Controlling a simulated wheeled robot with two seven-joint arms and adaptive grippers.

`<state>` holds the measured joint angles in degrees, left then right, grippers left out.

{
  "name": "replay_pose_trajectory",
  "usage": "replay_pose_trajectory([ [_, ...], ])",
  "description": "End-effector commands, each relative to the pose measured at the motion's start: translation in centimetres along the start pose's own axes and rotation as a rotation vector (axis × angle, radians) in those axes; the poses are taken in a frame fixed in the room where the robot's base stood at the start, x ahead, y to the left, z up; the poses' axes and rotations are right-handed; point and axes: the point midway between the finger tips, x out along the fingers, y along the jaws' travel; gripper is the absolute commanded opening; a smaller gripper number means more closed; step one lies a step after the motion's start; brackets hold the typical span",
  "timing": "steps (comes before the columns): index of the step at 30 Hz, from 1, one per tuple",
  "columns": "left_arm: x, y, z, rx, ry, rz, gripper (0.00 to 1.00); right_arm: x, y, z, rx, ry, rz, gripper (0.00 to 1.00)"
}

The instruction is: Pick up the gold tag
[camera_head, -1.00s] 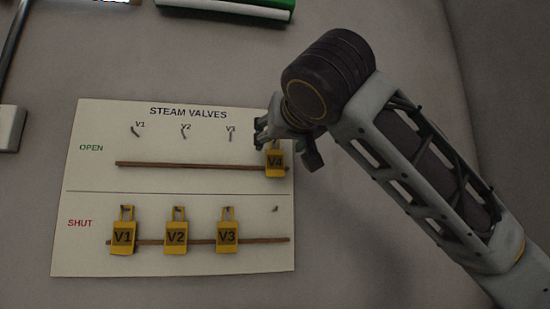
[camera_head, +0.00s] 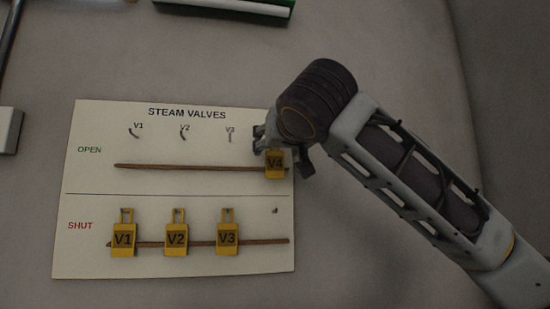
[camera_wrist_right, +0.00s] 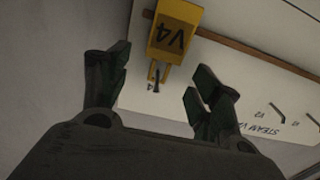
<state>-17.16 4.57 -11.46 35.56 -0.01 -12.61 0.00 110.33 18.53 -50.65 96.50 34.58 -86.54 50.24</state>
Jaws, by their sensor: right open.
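The gold tag V4 (camera_head: 275,164) hangs at the right end of the OPEN row on the white STEAM VALVES board (camera_head: 90,185). It also shows in the right wrist view (camera_wrist_right: 174,30), with its narrow loop end on a dark hook (camera_wrist_right: 155,75). My right gripper (camera_head: 262,138) is at the tag's upper end. In the right wrist view the right gripper (camera_wrist_right: 158,82) is open, its fingers on either side of the hook and loop end, apart from the tag. My left gripper is not in view.
Gold tags V1 (camera_head: 123,238), V2 (camera_head: 176,238) and V3 (camera_head: 227,238) hang in the SHUT row. Wooden rails (camera_head: 190,167) cross both rows. The OPEN hooks at V1 to V3 and the SHUT hook at right (camera_head: 275,210) are bare. A green-and-white object (camera_head: 245,8) lies beyond the board.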

Motion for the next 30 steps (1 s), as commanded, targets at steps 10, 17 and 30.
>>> replay_pose_trajectory([
  [10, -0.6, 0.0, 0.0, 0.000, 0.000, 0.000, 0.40, 1.6, 0.0, 0.0, 0.001, 0.000, 0.000, 0.64],
  [17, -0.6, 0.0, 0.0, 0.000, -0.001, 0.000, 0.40, 1.6, 0.0, 0.1, 0.001, 0.000, 0.000, 0.64],
  [30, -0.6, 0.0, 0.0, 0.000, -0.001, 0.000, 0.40, 1.5, 0.0, 0.0, 0.000, 0.000, 0.000, 0.29],
])
